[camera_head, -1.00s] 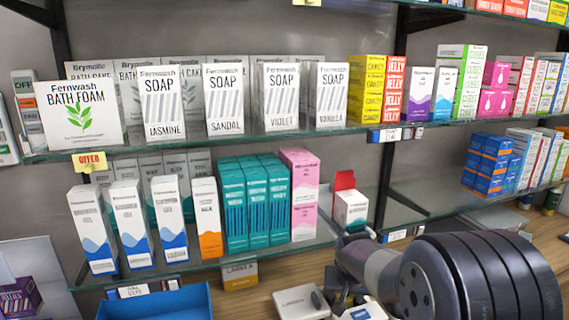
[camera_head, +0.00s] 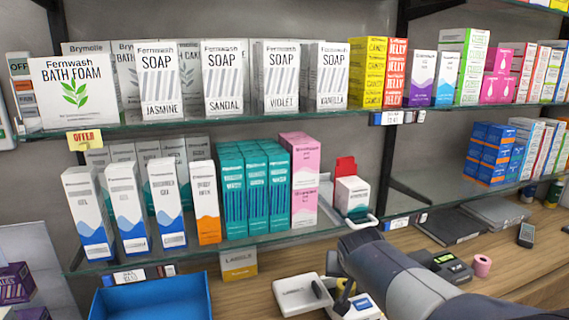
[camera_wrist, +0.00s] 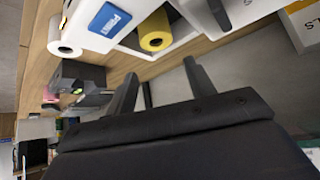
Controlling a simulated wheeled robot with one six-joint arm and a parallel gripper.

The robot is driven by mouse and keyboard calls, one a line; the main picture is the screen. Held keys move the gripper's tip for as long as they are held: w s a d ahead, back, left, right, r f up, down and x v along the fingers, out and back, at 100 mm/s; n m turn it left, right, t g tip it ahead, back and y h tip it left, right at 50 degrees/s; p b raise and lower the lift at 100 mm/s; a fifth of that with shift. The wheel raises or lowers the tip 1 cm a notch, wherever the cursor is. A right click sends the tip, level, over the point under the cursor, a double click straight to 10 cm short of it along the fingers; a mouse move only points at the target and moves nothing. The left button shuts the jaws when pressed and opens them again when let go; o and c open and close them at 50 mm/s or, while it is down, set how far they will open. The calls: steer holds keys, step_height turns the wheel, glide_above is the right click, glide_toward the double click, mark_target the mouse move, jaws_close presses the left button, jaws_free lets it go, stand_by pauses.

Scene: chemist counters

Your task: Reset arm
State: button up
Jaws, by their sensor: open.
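My gripper (camera_wrist: 160,72) shows in the wrist view with its two dark fingers apart and nothing between them. Beyond the fingers is a white device with a blue label and a yellow roll (camera_wrist: 155,31). In the head view my grey arm reaches in from the lower right towards the counter, below the shelf.
A glass shelf (camera_head: 250,240) holds teal, pink, white and orange boxes near my arm. The counter's right part has some clear room.

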steer(key=s+a+r+g, duration=0.1)
steer(key=s, duration=0.9)
steer(key=s+a+r+g+b, duration=0.1)
steer(key=s+a+g, duration=0.1)
steer(key=s, duration=0.8)
steer(key=shift+s+a, duration=0.15)
steer(key=shift+s, duration=0.15)
steer(key=shift+f, duration=0.1)
